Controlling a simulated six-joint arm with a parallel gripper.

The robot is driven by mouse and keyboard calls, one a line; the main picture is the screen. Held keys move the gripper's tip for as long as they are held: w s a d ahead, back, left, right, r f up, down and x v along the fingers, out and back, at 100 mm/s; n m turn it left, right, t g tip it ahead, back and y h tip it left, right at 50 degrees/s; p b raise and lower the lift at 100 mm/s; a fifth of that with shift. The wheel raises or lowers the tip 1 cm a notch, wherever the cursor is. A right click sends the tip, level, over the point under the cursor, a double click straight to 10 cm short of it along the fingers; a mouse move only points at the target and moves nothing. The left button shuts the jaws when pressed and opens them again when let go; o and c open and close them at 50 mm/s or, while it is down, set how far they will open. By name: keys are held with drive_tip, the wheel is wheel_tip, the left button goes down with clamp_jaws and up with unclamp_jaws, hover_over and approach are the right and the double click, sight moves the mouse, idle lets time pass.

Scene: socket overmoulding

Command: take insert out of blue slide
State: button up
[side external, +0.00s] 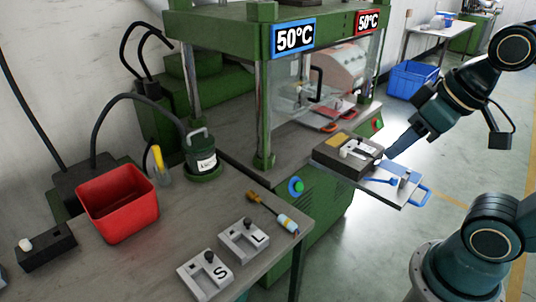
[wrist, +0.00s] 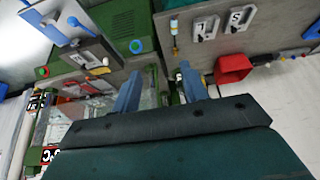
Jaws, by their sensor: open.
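The green press (side external: 225,32) stands beside the slide, with vertical posts near my gripper. A white piece (side external: 355,149) lies on the mould block.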

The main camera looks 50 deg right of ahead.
drive_tip(key=shift+w, duration=0.1)
drive_tip(key=w+d+n+g, duration=0.2)
drive_tip(key=w+d+n, duration=0.1)
drive_tip(key=w+d, duration=1.25)
drive_tip(key=w+d+f+n+y, duration=0.1)
drive_tip(key=d+f, duration=0.4)
drive_tip(key=d, duration=0.6)
drive_tip(key=d+f+n+y, duration=0.1)
drive_tip(key=d+f, duration=0.5)
drive_tip(key=d, duration=0.5)
drive_tip(key=shift+w+x, duration=0.15)
drive_tip(key=shift+x, duration=1.95)
drive_tip(key=shift+w+x, duration=0.15)
drive_tip(key=shift+x, duration=1.95)
drive_tip(key=shift+a+r, duration=0.1)
drive_tip(key=shift+a, duration=0.1)
